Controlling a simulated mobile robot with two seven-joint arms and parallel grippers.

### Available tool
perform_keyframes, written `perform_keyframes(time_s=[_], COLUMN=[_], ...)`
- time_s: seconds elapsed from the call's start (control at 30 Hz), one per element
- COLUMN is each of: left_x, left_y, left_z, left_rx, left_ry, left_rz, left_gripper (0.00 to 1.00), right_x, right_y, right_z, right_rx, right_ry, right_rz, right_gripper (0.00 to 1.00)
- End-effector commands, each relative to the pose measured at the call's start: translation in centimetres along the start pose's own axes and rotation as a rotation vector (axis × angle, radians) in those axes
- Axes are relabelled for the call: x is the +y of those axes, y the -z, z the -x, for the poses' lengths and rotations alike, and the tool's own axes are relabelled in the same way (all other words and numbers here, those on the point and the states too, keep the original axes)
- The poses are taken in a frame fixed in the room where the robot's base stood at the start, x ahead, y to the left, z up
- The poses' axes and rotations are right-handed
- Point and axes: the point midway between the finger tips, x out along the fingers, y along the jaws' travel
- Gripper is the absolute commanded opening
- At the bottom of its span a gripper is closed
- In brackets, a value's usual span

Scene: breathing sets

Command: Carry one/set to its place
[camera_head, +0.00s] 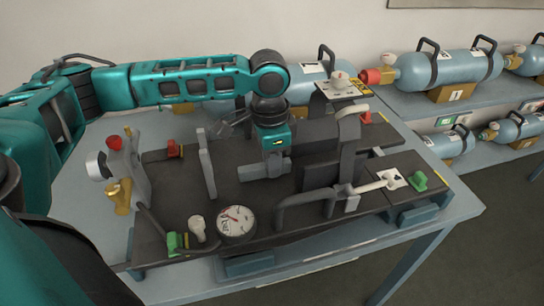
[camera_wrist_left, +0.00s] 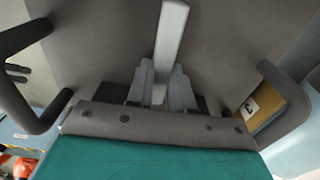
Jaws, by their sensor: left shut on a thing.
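A breathing set with a dark grey backplate (camera_head: 315,135) lies on the pale blue table (camera_head: 455,212) in the head view. Grey bent tubes (camera_head: 305,197) and a round gauge (camera_head: 237,222) show near its front edge. My left gripper (camera_head: 265,172) reaches down from above onto the middle of this gear. In the left wrist view its fingers (camera_wrist_left: 162,88) are shut on a light grey bar (camera_wrist_left: 172,35), with a wide grey surface behind it. The fingertips are partly hidden in the head view. Whether the set is lifted, I cannot tell. My right gripper is not in view.
Blue-grey cylinders with black handles, such as one (camera_head: 450,70) on a block marked 1 (camera_head: 455,95), lie on shelves (camera_head: 420,102) at the back right. Open floor (camera_head: 500,250) shows at the right.

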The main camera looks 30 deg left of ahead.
Motion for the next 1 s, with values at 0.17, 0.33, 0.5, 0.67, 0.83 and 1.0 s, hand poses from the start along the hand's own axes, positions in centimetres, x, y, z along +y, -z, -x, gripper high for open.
perform_keyframes(time_s=[0.17, 0.33, 0.5, 0.67, 0.83, 1.0], left_x=[-0.1, -0.1, -0.1, -0.1, -0.1, -0.1], left_y=[0.2, 0.2, 0.2, 0.1, 0.1, 0.1], left_z=[-0.1, -0.6, -0.9, -1.3, -1.6, -1.8], left_rx=[0.007, 0.007, 0.007, 0.006, 0.006, 0.007], left_ry=[0.001, 0.002, 0.003, 0.002, 0.002, 0.002], left_rz=[0.0, 0.0, 0.0, 0.0, 0.0, 0.0], left_gripper=[0.0, 0.0, 0.0, 0.0, 0.0, 0.0], right_x=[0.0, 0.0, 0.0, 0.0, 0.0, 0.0], right_y=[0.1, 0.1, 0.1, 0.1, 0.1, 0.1], right_z=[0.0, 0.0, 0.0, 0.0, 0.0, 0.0], right_rx=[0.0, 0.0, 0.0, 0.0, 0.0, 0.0], right_ry=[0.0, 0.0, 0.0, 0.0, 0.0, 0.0], right_rz=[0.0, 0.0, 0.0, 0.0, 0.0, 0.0], right_gripper=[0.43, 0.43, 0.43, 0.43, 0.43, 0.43])
